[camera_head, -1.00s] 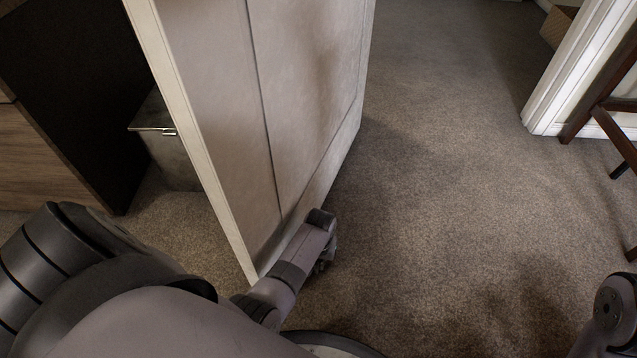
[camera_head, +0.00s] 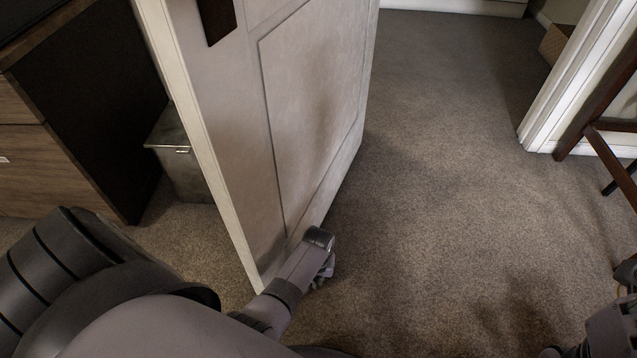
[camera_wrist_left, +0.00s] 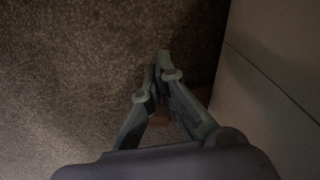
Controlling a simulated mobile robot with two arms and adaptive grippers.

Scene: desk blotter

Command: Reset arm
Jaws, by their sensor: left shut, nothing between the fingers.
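My left gripper (camera_head: 324,277) is low beside the open door (camera_head: 310,110), on its right face near the bottom edge. In the left wrist view the fingers of my left gripper (camera_wrist_left: 158,72) are together and empty. The door (camera_wrist_left: 270,85) fills the right of that view, close to the gripper; I cannot tell whether they touch. My right arm (camera_head: 612,325) shows at the lower right edge, partly cut off. Its fingers cannot be made out.
Carpet (camera_head: 450,190) lies free right of the door. A white door frame (camera_head: 570,75) and a dark wooden chair or stand (camera_head: 600,115) are at the right. A metal bin (camera_head: 185,165) and a wooden cabinet (camera_head: 45,165) are left of the door.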

